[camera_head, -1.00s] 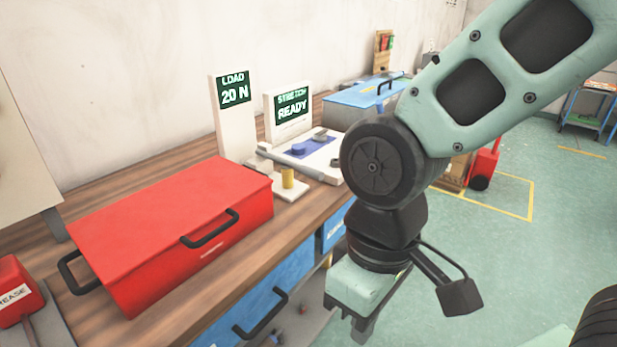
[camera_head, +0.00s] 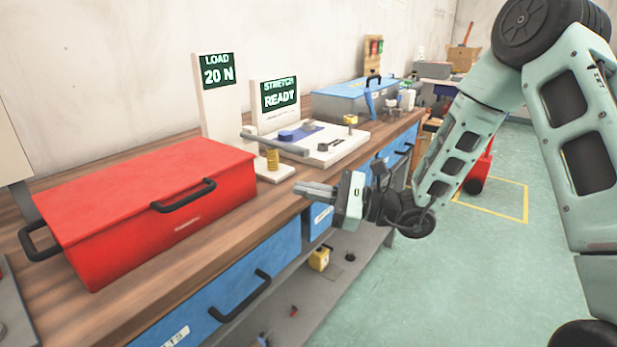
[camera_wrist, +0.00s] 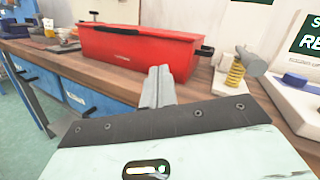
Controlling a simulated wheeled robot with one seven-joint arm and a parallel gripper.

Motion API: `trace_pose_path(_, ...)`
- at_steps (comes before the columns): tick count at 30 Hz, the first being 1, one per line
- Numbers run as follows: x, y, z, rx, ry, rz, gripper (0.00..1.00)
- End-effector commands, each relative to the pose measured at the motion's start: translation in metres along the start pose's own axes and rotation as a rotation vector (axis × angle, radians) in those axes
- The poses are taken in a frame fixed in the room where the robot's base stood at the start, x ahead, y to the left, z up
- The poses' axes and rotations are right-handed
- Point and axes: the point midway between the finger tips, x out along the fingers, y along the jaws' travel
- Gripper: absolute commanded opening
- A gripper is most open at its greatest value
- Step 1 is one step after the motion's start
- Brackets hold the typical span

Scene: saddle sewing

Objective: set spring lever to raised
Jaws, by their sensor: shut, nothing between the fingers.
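The spring lever is a grey bar (camera_head: 280,145) lying across the top of a small yellow spring (camera_head: 273,161) on a white base, below the LOAD display reading 20 N (camera_head: 216,72). In the wrist view the lever's thick grey end (camera_wrist: 251,62) sits over the coiled yellow spring (camera_wrist: 236,75). My gripper (camera_head: 298,188) is shut and empty. Its fingers point left at the bench's front edge, in front of the lever and apart from it. In the wrist view the closed fingertips (camera_wrist: 160,72) point towards the red box, left of the spring.
A red toolbox (camera_head: 150,205) with black handles stands left of the lever. The white STRETCH READY station (camera_head: 340,152) with a blue part stands right of it. A blue box (camera_head: 350,100) is farther back. Blue drawers (camera_head: 235,290) are below the worktop. Open floor lies right.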

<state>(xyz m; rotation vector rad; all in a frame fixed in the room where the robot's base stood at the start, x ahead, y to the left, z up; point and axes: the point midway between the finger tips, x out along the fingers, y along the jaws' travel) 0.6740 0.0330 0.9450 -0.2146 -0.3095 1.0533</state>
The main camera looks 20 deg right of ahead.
Motion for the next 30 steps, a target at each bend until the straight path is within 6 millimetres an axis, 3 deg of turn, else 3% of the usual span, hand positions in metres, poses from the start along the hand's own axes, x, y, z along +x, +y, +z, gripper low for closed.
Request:
trace_pose_path(1, -0.014, -0.021, -0.019, 0.018, 0.003, -0.104, 0.00)
trace_pose_path(4, -0.036, -0.053, -0.038, 0.036, 0.008, -0.263, 0.00)
trace_pose_path(7, -0.052, -0.073, -0.051, 0.042, 0.013, -0.362, 0.00)
trace_pose_path(11, -0.061, -0.083, -0.056, 0.045, 0.017, -0.415, 0.00)
trace_pose_path(23, -0.057, -0.085, -0.056, 0.044, 0.017, -0.415, 0.00)
trace_pose_path(30, -0.024, -0.099, -0.056, 0.043, 0.015, -0.413, 0.00)
